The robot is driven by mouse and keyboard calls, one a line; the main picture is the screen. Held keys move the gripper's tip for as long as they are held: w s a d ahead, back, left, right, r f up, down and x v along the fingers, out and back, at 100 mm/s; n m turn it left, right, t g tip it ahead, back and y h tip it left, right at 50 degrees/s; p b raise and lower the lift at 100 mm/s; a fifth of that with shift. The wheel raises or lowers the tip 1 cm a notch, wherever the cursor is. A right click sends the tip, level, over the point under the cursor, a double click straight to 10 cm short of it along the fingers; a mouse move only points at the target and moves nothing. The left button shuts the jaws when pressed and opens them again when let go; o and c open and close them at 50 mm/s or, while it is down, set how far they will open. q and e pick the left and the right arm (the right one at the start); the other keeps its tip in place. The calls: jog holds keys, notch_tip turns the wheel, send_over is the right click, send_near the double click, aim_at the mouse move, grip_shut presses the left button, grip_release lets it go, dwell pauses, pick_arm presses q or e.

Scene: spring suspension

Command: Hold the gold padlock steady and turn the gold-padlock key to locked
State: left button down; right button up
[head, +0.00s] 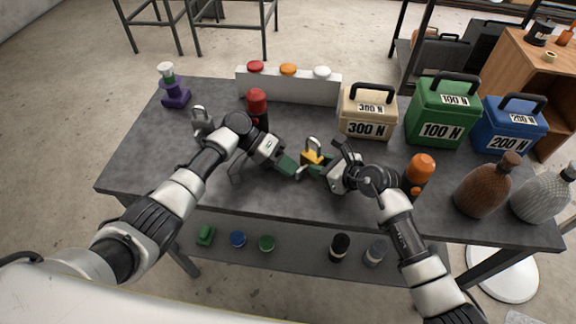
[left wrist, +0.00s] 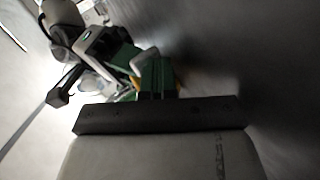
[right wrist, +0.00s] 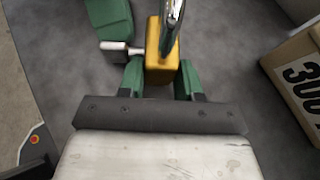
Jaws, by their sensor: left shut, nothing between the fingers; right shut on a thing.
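The gold padlock (head: 312,157) with its silver shackle is near the middle of the table. My right gripper (right wrist: 160,82) is shut on the padlock's body (right wrist: 163,62), a green finger on each side. A silver key (right wrist: 118,48) sticks out of the padlock's left side in the right wrist view. My left gripper (head: 291,167) is shut and empty, its green fingertips right beside the key. It also shows in the left wrist view (left wrist: 158,75), where the fingers largely hide the padlock. I cannot tell whether it touches the key, nor the key's exact angle.
A silver padlock (head: 202,121) and a red-topped object (head: 257,102) stand near my left arm. A beige 300 N box (head: 367,113) is behind my right gripper, and an orange-topped bottle (head: 419,172) is to its right. The front left tabletop is clear.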

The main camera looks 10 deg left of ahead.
pick_arm(q)
jog(key=shift+s+d+f, duration=0.2)
jog(key=shift+s+f, duration=0.1)
jog(key=shift+f, duration=0.2)
pick_arm(e)
jog(key=shift+a, duration=0.15)
pick_arm(q)
jog(key=shift+w+r, duration=0.2)
jog(key=shift+r, duration=0.3)
pick_arm(e)
jog(key=shift+o, duration=0.2)
jog(key=shift+w+f, duration=0.1)
jog(key=shift+w, duration=0.05)
pick_arm(q)
jog(key=shift+r, duration=0.35)
pick_arm(e)
jog(key=shift+d, duration=0.2)
pick_arm(q)
jog(key=v, duration=1.2)
jog(key=shift+w+f, duration=0.15)
jog(key=shift+f, duration=0.1)
pick_arm(e)
jog(key=shift+c, duration=0.2)
jog(key=o, duration=0.8)
